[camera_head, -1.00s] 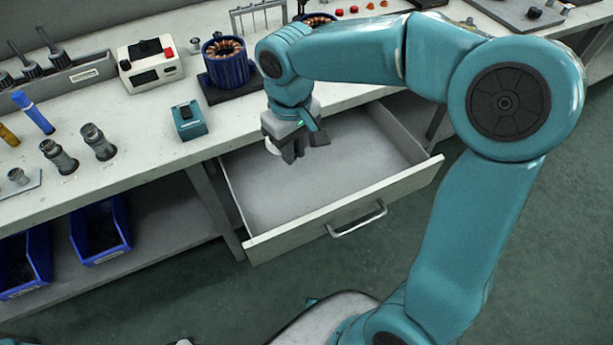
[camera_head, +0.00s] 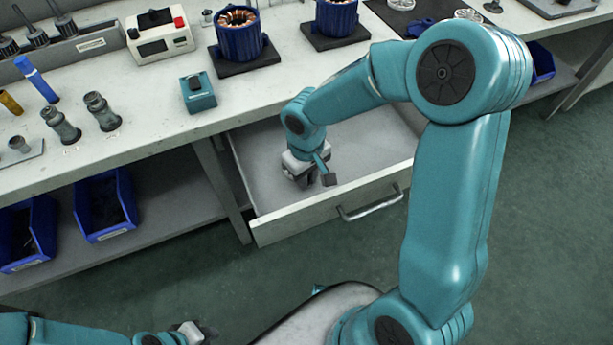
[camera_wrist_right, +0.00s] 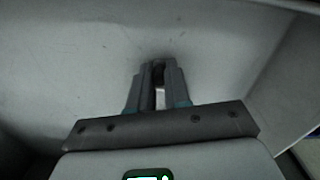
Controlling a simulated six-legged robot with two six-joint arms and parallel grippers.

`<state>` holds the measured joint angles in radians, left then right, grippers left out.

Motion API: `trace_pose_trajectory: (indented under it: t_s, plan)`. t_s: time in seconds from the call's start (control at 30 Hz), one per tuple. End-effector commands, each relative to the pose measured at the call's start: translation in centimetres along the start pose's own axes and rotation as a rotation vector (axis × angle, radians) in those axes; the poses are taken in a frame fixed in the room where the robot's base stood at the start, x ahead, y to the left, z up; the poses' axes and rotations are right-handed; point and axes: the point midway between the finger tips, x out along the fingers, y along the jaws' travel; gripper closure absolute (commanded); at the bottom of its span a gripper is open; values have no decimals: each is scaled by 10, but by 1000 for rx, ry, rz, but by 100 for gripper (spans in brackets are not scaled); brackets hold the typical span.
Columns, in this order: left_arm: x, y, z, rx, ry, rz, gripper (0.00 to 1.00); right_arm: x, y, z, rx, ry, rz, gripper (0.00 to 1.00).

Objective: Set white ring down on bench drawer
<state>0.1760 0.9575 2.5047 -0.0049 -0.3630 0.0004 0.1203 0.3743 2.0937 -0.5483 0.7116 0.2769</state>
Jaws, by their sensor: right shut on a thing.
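The open bench drawer (camera_head: 262,190) is pulled out below the bench top. My right gripper (camera_head: 308,180) is inside the drawer, pointing down, low over its floor. In the right wrist view the fingers (camera_wrist_right: 158,72) are closed together, with a small pale piece of the white ring (camera_wrist_right: 160,98) between them. The fingers hide most of the ring, and I cannot tell whether it touches the drawer floor. My left gripper (camera_head: 200,332) is at the bottom left of the head view, away from the drawer; its finger opening is not clear.
The drawer's front panel with its handle (camera_head: 370,205) stands in front of my right gripper. The drawer floor around the gripper looks empty. Blue bins (camera_head: 105,205) sit on the shelf to the left. Wound blue stators (camera_head: 240,38) and a teal box (camera_head: 198,92) stand on the bench.

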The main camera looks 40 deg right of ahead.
Motion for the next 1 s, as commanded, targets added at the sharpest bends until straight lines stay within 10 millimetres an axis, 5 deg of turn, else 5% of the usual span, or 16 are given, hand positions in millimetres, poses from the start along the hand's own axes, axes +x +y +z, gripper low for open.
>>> trace_pose_trajectory:
  t_s: [0.27, 0.3, 0.4, 0.77, 1.0]
  plan:
    - [4, -1, 0, 0, 0, 0, 77, 3, 0, 0, 0, 1, 1, 100]
    - [4, -1, 0, 0, 0, 0, 77, 3, 0, 0, 0, 2, 1, 80]
    - [2, -1, 0, 0, 0, 0, 77, 2, 0, 0, 0, 1, 1, 57]
    - [-2, 0, 0, 0, 0, 0, 77, -2, 0, 0, 0, 0, 1, 57]
    - [-14, 5, 0, 0, 0, 0, 77, -48, 0, -1, 0, 6, 2, 57]
